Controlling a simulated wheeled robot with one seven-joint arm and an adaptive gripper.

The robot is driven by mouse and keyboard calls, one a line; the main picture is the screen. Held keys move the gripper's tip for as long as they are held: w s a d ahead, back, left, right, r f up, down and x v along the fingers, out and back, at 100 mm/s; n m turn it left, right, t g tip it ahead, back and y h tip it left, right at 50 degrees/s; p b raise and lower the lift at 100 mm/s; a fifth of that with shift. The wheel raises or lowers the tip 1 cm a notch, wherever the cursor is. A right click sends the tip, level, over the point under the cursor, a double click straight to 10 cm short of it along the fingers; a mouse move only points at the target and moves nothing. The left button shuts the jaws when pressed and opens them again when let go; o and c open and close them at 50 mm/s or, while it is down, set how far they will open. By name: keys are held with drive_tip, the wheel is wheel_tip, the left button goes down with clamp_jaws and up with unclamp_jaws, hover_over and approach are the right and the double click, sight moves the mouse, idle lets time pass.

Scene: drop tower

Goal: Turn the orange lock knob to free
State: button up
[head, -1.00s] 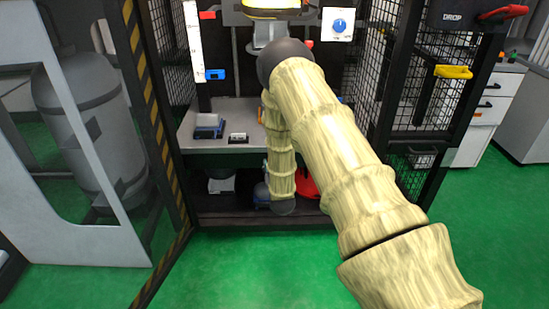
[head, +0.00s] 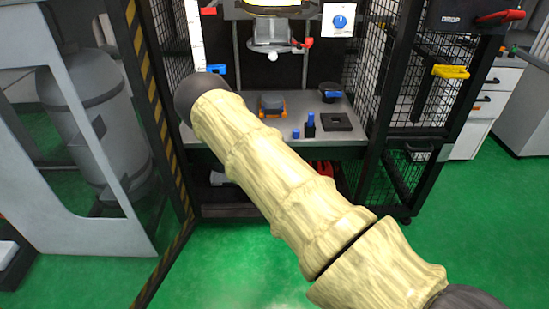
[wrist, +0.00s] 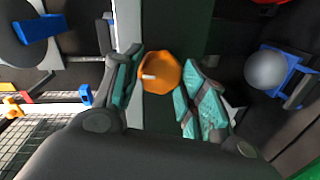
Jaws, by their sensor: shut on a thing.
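The orange lock knob (wrist: 162,74) shows in the wrist view, with a white mark on its left part. My gripper (wrist: 161,76) has its teal-padded fingers on either side of the knob and is shut on it. The right finger's pad lies close against the knob's lower right side. In the head view neither the knob nor my gripper can be seen; my arm crosses the middle of the picture and covers part of the tower.
In the head view a shelf (head: 355,138) holds a grey-and-orange block (head: 272,105), blue posts (head: 310,122) and a black square plate (head: 337,122). Mesh walls, a yellow handle (head: 451,71) and a red lever (head: 500,16) stand to the right. Green floor is clear in front.

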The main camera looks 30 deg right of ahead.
drive_tip(key=shift+n, duration=0.5)
drive_tip(key=o, duration=1)
drive_tip(key=shift+o, duration=0.2)
drive_tip(key=v, duration=1.2)
drive_tip(key=shift+a, duration=0.1)
